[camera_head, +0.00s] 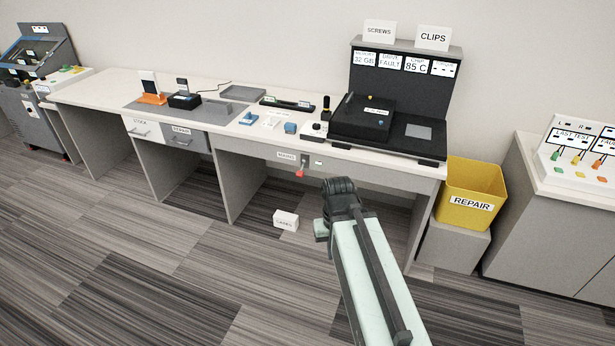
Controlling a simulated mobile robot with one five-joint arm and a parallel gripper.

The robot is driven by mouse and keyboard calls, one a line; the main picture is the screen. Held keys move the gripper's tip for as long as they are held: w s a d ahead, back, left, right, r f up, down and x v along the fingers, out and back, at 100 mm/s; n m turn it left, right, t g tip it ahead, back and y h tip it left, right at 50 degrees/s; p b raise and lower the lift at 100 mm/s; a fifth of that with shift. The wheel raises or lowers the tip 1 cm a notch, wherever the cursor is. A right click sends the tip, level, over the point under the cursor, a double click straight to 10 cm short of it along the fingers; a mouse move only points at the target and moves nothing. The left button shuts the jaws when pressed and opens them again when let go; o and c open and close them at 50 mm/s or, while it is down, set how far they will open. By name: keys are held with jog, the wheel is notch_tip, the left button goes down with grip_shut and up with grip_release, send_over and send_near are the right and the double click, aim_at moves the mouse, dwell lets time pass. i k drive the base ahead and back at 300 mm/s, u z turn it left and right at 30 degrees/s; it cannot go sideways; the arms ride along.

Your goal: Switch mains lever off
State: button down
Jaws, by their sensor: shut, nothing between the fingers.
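The mains lever (301,171) is on the front edge of the workbench, just right of the small MAINS label (286,156). It has a dark mount and a red handle, which hangs low and out from the panel. A small pale plate or indicator (319,163) sits to its right; its state is too small to read. My pale green arm rises from the bottom of the picture to a dark joint, right of and below the lever and apart from it in the picture. My gripper's fingers do not show; they are hidden behind my own arm or out of frame.
The long workbench (75,95) carries trays, small devices and a black test station (364,119). A yellow REPAIR bin (473,192) stands on a grey box at right. A small white labelled box (286,220) lies on the floor below the lever. The floor in front is clear.

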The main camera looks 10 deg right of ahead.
aim_at(300, 174)
jog(key=z, duration=0.35)
jog(key=i, duration=1.55)
jog(key=u, duration=0.6)
